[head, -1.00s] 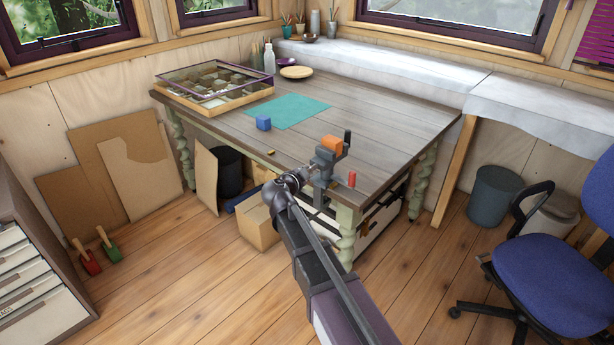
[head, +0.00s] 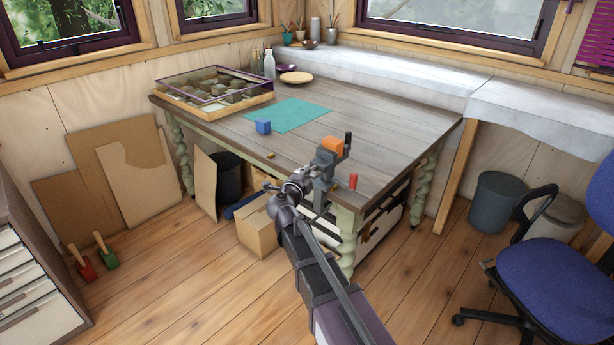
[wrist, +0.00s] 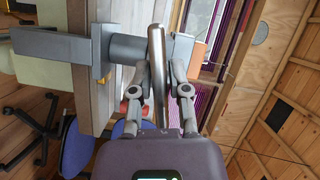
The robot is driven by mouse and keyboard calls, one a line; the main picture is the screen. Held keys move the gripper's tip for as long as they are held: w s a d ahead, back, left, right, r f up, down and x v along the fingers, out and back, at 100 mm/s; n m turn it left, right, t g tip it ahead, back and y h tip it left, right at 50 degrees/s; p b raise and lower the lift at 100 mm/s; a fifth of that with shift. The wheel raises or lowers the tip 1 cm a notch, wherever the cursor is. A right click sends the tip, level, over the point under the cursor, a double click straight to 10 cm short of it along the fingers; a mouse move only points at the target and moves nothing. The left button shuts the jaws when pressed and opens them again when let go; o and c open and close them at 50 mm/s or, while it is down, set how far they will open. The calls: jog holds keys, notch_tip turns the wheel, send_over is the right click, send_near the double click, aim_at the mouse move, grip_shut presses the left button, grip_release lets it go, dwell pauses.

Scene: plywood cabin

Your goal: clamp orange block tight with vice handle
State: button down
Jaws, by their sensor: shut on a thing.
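The orange block (head: 331,145) sits at the top of the grey vice (head: 324,170) on the table's near corner, and its edge also shows in the wrist view (wrist: 198,56). The vice body (wrist: 85,46) fills the upper left of the wrist view. My gripper (wrist: 160,75) has its two fingers on either side of the silver vice handle (wrist: 157,50) and is shut on it. In the head view my gripper (head: 307,184) is at the vice's near side, and the handle is mostly hidden. Whether the jaws press tightly on the block cannot be told.
A red cylinder (head: 353,181) stands close to the right of the vice. A blue block (head: 263,127) and a teal mat (head: 290,115) lie further back on the table. A cardboard box (head: 258,228) stands below. An office chair (head: 550,255) is at the right.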

jog(key=shift+d, duration=0.1)
jog(key=c, duration=0.7)
grip_release()
